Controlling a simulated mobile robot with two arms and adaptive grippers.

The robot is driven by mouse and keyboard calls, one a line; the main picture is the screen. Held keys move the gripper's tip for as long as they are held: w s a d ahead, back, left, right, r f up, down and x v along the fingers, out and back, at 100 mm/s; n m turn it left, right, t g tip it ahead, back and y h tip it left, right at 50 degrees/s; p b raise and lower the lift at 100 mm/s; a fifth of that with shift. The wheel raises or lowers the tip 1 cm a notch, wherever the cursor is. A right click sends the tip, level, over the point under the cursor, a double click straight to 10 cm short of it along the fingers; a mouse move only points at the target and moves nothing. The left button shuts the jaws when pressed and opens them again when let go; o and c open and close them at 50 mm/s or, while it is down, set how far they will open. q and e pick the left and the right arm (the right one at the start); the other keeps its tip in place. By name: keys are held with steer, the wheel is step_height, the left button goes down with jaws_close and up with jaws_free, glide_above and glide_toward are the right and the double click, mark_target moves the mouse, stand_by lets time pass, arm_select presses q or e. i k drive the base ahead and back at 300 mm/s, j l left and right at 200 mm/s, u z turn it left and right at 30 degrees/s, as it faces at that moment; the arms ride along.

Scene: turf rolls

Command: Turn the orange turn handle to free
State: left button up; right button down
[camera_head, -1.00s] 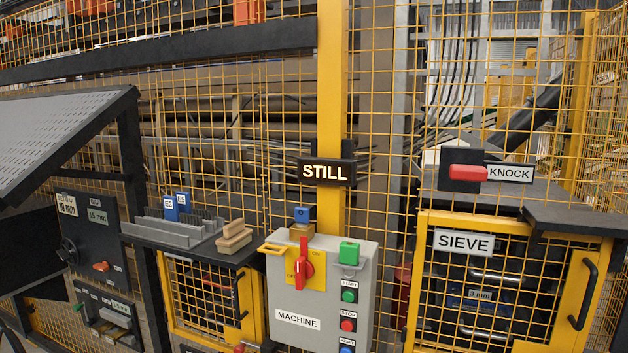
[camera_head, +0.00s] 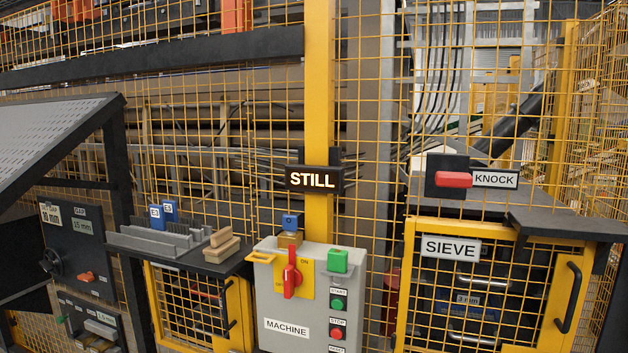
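The orange turn handle (camera_head: 87,277) is small and sits on a dark panel (camera_head: 75,250) at the left, below and right of a round black knob (camera_head: 54,262). It lies nearly level. Any lettering beside it is too small to read. Neither of my grippers shows in the head view.
A sloped perforated grey plate (camera_head: 50,140) in a black frame juts out above the panel. A black shelf (camera_head: 225,266) with a slotted grey rack (camera_head: 158,240) stands right of it. The grey MACHINE box (camera_head: 285,338) and SIEVE door (camera_head: 408,290) are further right.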

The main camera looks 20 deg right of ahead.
mark_target(89, 277)
steer(key=u, duration=0.4)
steer(key=i+j+u, duration=0.1)
steer(key=j+u, duration=0.3)
steer(key=j, duration=0.15)
steer(key=i+j+u, duration=0.15)
steer(key=j+u, duration=0.25)
steer(key=i+j+u, duration=0.25)
steer(key=j+u, duration=0.15)
steer(key=j, duration=0.2)
steer(key=i+j+u, duration=0.25)
steer(key=j+u, duration=0.15)
steer(key=i+j+u, duration=0.5)
steer(key=i+u, duration=0.3)
steer(key=i+z, duration=0.3)
steer(key=i, duration=0.2)
steer(key=i+j+z, duration=0.35)
steer(key=i, duration=0.15)
steer(key=i+l+z, duration=0.4)
steer(key=i, duration=0.25)
steer(key=i+z, duration=0.35)
steer(key=i, duration=0.3)
steer(key=i+j+z, duration=0.15)
steer(key=i+z, duration=0.25)
steer(key=i, duration=0.25)
steer(key=i+l+z, duration=0.15)
steer(key=i+z, duration=0.9)
steer(key=z, duration=0.15)
